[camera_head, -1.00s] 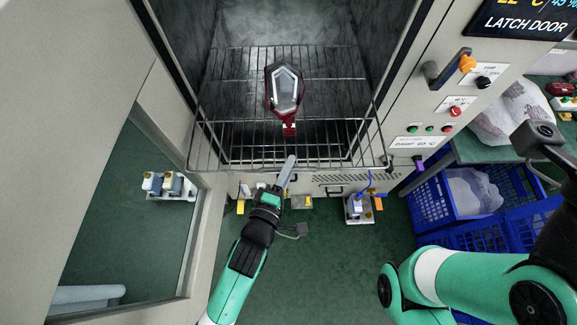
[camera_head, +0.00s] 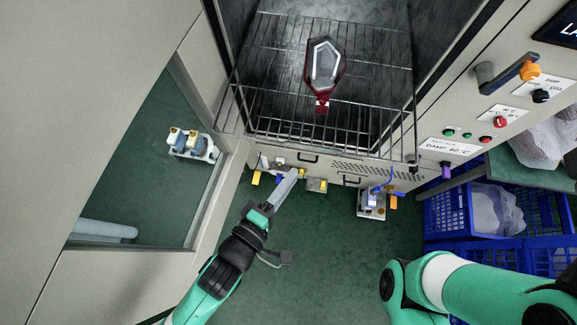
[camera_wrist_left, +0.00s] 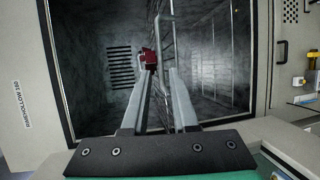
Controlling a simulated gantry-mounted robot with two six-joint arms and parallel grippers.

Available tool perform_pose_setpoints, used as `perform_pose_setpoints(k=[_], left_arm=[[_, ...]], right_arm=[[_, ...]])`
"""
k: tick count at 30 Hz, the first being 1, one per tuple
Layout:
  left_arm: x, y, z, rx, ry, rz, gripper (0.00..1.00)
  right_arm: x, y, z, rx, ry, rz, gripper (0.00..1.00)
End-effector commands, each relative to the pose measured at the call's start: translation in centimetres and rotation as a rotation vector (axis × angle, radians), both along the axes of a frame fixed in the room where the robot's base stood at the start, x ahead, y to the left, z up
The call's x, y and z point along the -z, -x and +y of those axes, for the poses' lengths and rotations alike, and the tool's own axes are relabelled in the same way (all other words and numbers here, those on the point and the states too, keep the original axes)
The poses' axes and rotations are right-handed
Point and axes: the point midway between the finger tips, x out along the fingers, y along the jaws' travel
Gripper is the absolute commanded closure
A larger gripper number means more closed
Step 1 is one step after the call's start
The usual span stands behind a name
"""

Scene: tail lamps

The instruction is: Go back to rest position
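The tail lamp (camera_head: 325,62), with a clear lens and dark red housing, lies on the wire rack (camera_head: 386,118) inside the open oven chamber. Its red end points toward the rack's front edge. My left gripper (camera_head: 293,174) is in front of and apart from the rack, empty. In the left wrist view its two fingers (camera_wrist_left: 163,75) stand apart with a gap between them. A red part of the lamp (camera_wrist_left: 148,58) shows beyond the fingertips there. My right arm enters at the lower right of the head view, its gripper out of frame.
The open oven door, with a window, stands at the left. A control panel (camera_head: 498,105) with buttons and an orange-tipped handle is at the right. Blue crates (camera_head: 445,215) stand below it. A small blue-and-white fixture (camera_head: 371,203) stands below the rack. Green floor is clear in the middle.

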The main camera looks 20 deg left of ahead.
Motion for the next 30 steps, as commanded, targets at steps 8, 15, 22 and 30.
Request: perform_pose_setpoints(k=[8,15,22,30], left_arm=[[0.0,0.0,0.0,0.0,0.0,0.0,0.73],[-0.5,-0.3,0.4,-0.011,0.002,-0.003,0.73],[-11.6,-5.7,2.8,-0.106,0.082,-0.203,0.73],[-34.8,-8.7,8.7,-0.239,0.03,-0.645,0.73]], right_arm=[[0.0,0.0,0.0,0.0,0.0,0.0,0.5],[-0.3,0.0,0.0,0.0,0.0,0.0,0.5],[-2.1,0.0,0.0,0.0,0.0,0.0,0.5],[-4.4,0.0,0.0,0.0,0.0,0.0,0.5]])
